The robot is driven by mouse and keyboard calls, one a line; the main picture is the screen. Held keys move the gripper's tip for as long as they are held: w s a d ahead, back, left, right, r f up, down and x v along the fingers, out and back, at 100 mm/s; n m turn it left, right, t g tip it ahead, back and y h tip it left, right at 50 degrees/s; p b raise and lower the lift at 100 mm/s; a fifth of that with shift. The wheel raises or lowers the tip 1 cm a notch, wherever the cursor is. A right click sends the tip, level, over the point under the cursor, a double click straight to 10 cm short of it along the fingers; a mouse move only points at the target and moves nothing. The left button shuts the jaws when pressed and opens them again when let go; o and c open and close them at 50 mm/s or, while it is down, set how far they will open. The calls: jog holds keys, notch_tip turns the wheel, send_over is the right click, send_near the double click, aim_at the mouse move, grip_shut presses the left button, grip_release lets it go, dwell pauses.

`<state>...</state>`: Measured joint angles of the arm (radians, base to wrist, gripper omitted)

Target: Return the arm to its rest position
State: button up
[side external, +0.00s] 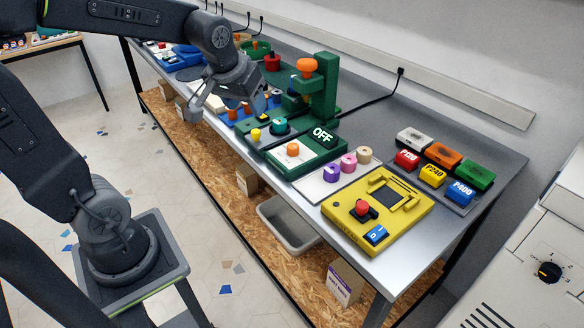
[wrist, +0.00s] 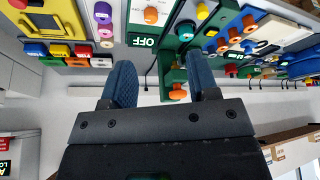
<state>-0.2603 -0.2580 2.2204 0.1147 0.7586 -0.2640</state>
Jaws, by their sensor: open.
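My arm reaches in from the left in the side external view, and my gripper (side external: 232,97) hangs over the front part of the long metal bench (side external: 300,180), left of the green press-like machine (side external: 324,95). In the wrist view my gripper (wrist: 160,88) shows two dark blue fingers spread well apart with nothing between them. Past the fingers the wall and the bench things appear upside down. The exact gap between my gripper and the things under it cannot be told.
The green machine stands tall with an orange knob (side external: 306,66). A yellow machine (side external: 378,208) and coloured blocks (side external: 461,191) fill the right end. A grey bin (side external: 288,226) sits on the lower shelf.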

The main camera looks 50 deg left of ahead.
jog(key=s+d+r+m+t+h, duration=0.1)
jog(key=s+d+m+h, duration=0.1)
jog(key=s+d+m, duration=0.3)
jog(key=s+d, duration=0.4)
jog(key=s, duration=0.2)
jog(key=shift+s+d+r, duration=0.15)
jog(key=shift+s+d, duration=0.15)
jog(key=shift+d, duration=0.1)
